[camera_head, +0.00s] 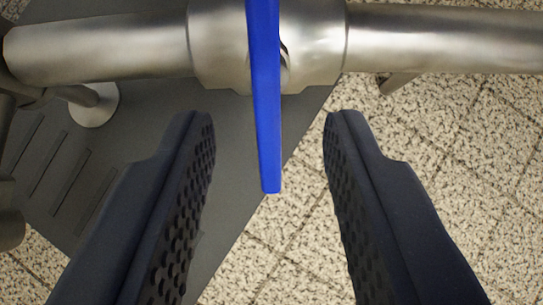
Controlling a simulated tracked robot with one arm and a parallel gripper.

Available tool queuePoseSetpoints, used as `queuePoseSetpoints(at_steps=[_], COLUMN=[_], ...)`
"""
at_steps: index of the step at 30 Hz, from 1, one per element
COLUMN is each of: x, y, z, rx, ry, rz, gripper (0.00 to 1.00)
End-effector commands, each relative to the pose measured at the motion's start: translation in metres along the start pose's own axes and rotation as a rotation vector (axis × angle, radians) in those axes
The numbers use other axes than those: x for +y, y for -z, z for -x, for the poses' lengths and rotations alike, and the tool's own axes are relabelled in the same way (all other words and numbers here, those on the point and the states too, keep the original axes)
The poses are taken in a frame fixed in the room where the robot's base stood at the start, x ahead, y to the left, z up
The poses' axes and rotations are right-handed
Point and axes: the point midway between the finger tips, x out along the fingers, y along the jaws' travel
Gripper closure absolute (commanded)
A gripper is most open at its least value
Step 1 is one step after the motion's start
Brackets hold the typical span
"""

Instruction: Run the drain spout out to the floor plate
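My gripper (268,125) is open and empty in the head view, with one dark, studded finger at left and one at right. A blue lever (266,110) hangs down the picture between the two fingertips, and neither finger touches it. The lever crosses in front of a metal valve body (220,45) on a steel pipe. The pipe (445,40) runs left to right across the top. A grey plate (225,205) with slots lies on the floor below at left. I cannot tell which part is the drain spout.
Speckled floor tiles (450,150) fill the right side and show no loose objects. A pipe support with a round foot (95,107) stands on the grey plate at upper left. More pipework (12,110) crowds the left edge. A short stub (398,82) shows under the pipe at right.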

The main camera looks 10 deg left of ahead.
Motion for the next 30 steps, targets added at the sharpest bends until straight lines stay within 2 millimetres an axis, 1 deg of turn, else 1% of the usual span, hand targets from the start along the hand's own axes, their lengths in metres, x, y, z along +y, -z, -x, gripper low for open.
queuePoseSetpoints(at_steps=[1, 8, 12, 18, 24, 30], x=[0.000, 0.000, 0.001, 0.001, 0.001, 0.001], y=[0.002, -0.001, 0.002, 0.000, 0.000, 0.000], z=[0.009, 0.040, 0.059, 0.081, 0.091, 0.092], rx=[-0.003, -0.006, -0.001, -0.004, -0.001, -0.001], ry=[0.000, -0.001, -0.001, -0.001, -0.001, -0.001], rz=[0.000, 0.000, 0.000, -0.001, -0.001, -0.001], gripper=[0.67, 0.67, 0.67, 0.67, 0.67, 0.67])
